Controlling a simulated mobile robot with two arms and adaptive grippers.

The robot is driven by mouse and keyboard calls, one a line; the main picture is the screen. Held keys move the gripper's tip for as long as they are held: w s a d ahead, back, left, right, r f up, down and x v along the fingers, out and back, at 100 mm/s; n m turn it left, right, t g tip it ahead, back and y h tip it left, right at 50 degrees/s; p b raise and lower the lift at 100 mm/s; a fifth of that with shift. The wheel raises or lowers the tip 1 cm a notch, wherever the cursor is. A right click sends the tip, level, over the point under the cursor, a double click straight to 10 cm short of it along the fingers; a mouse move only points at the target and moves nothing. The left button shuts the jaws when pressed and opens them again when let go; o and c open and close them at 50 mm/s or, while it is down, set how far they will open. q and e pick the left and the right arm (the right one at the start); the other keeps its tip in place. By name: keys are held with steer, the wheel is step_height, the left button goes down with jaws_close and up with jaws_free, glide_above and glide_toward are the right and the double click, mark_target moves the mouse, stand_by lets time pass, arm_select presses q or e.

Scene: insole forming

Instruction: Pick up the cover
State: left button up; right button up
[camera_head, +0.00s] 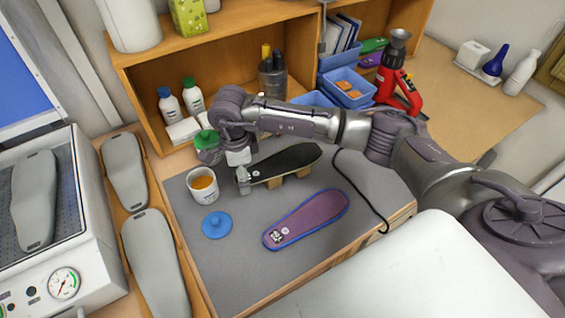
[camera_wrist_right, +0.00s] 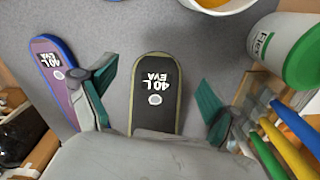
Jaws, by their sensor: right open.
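A black insole-shaped cover (camera_head: 285,162) lies on small wooden blocks on the grey mat. The right wrist view shows its black end (camera_wrist_right: 156,95) with a pale rim, marked "40 L EVA". A purple insole (camera_head: 306,219) with a blue edge lies flat in front of it and shows at the left of the wrist view (camera_wrist_right: 60,85). My right gripper (camera_head: 243,182) is at the left end of the black piece. In the wrist view its green-padded fingers (camera_wrist_right: 160,92) are open, one to each side of the black end, with gaps and nothing held. My left gripper is not in view.
A cup of orange liquid (camera_head: 203,186) and a blue lid (camera_head: 216,225) stand close left of my right gripper. Behind are a wooden shelf (camera_head: 150,95), a green-capped bottle (camera_wrist_right: 285,50) and a tool holder (camera_head: 272,80). The front of the mat (camera_head: 225,272) is clear.

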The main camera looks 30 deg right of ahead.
steer(key=shift+c, duration=0.2)
steer(key=c, duration=0.8)
steer(key=shift+o, duration=0.2)
